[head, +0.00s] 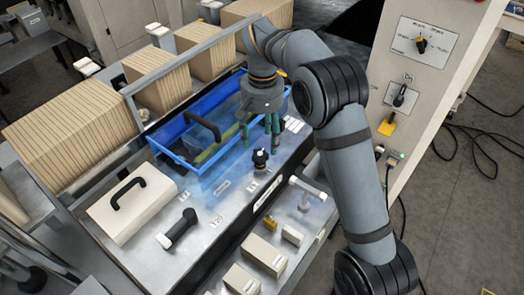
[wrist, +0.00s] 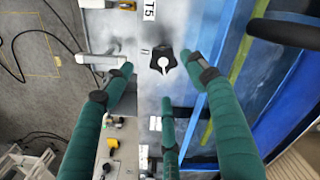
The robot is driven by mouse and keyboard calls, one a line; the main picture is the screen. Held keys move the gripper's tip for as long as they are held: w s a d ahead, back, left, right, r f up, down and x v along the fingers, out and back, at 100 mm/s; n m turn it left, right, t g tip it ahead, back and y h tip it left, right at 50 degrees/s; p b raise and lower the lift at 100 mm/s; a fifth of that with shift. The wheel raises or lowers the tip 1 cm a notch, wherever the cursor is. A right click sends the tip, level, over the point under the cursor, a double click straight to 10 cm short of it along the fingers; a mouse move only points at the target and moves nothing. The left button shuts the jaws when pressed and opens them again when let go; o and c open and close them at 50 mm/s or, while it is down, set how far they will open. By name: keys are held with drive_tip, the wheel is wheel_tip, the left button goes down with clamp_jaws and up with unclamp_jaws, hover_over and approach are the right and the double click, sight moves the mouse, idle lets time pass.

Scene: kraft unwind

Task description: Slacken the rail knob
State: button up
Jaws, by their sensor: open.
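A black lobed knob (head: 260,157) with a white pointer stands upright on the grey bench top, just in front of the blue tray; I take it for the rail knob. In the wrist view the knob (wrist: 163,61) shows between the outer fingertips. My gripper (head: 262,137) points down with green fingers just behind and above the knob. In the wrist view my gripper (wrist: 160,76) is open, its three fingers spread and empty. I see no finger touching the knob, but the exact gap cannot be told.
A blue tray (head: 168,148) with a black handle lies close behind the knob. A cream block with a black handle (head: 130,205) and a black-handled tool (head: 178,229) lie to the left. A lower shelf in front holds small cream blocks (head: 262,256). A control panel (head: 423,42) stands at right.

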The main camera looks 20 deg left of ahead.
sight(261, 155)
drive_tip(key=f, duration=0.2)
drive_tip(key=s+f, duration=0.1)
drive_tip(key=shift+s+a+f, duration=0.1)
drive_tip(key=shift+a+f, duration=0.15)
drive_tip(key=shift+f, duration=0.55)
drive_tip(key=shift+w+f, duration=0.3)
drive_tip(key=shift+f, duration=0.15)
drive_tip(key=shift+s+r, duration=0.1)
drive_tip(key=shift+s, duration=0.1)
drive_tip(key=shift+c, duration=0.3)
drive_tip(key=shift+w, duration=0.1)
drive_tip(key=c, duration=1)
drive_tip(key=shift+c, duration=0.2)
drive_tip(key=shift+d+f+n+p, duration=0.15)
drive_tip(key=shift+n+p, duration=0.15)
drive_tip(key=shift+n, duration=0.4)
drive_tip(key=shift+a+f+n+p, duration=0.1)
drive_tip(key=shift+n+p, duration=0.15)
drive_tip(key=shift+n, duration=0.45)
drive_tip(key=shift+c, duration=0.3)
